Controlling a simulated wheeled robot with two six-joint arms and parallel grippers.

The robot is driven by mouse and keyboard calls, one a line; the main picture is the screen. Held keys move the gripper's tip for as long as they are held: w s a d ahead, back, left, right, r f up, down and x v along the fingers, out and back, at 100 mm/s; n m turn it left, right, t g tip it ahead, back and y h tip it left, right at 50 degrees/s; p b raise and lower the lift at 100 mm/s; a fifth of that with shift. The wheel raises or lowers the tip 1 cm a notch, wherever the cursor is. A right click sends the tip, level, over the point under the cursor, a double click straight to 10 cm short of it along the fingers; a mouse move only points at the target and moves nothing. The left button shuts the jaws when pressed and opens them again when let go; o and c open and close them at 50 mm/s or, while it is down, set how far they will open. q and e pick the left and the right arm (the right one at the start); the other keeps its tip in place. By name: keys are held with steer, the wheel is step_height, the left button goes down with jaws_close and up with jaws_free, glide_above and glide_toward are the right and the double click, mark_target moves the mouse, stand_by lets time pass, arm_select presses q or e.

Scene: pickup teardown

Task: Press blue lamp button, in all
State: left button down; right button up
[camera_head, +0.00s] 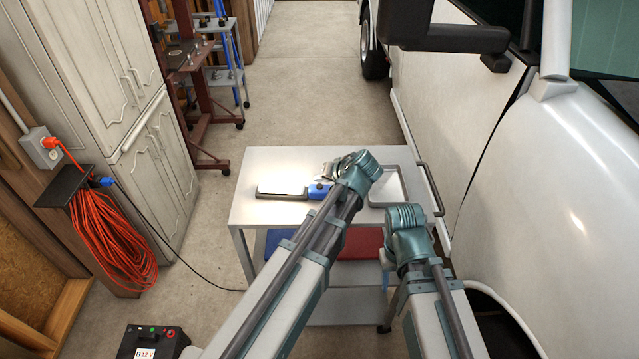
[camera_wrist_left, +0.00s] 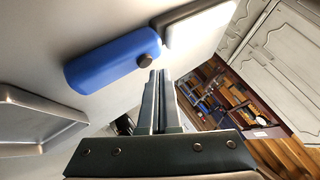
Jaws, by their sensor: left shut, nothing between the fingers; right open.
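The lamp lies on the grey cart top, with a blue handle (camera_head: 318,191) and a long white panel (camera_head: 281,190). The panel looks bright in the head view; I cannot tell whether it is lit. In the left wrist view the blue handle (camera_wrist_left: 112,62) has a dark round button (camera_wrist_left: 148,42) at its end beside the white panel (camera_wrist_left: 198,24). My left gripper (camera_wrist_left: 157,74) is shut and empty, its fingertips close to the button; contact cannot be told. In the head view my left arm partly covers that area. My right gripper is hidden; only its arm shows.
The cart (camera_head: 250,215) has a shallow metal tray (camera_head: 388,187) on its right, and red and blue items below. A white pickup (camera_head: 520,190) stands close on the right. An orange cable coil (camera_head: 108,235) hangs at left, and a battery box (camera_head: 152,343) stands at lower left.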

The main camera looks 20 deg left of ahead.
mark_target(321, 192)
stand_by(0.3)
arm_select(q)
step_height(321, 192, up, 5)
steer(key=p, duration=0.5)
stand_by(0.7)
steer(key=shift+s+d+f, duration=0.1)
steer(key=shift+s, duration=0.2)
steer(key=s+d+f+m+g+h, duration=0.2)
steer(key=s+d, duration=0.4)
steer(key=s, duration=0.5)
steer(key=s+d+f+m+g+h, duration=0.3)
steer(key=s+d, duration=0.3)
steer(key=s, duration=0.5)
steer(key=shift+s+d+f+g+h, duration=0.15)
steer(key=shift+s+f+g+h, duration=0.15)
steer(key=shift+f+g+h, duration=0.3)
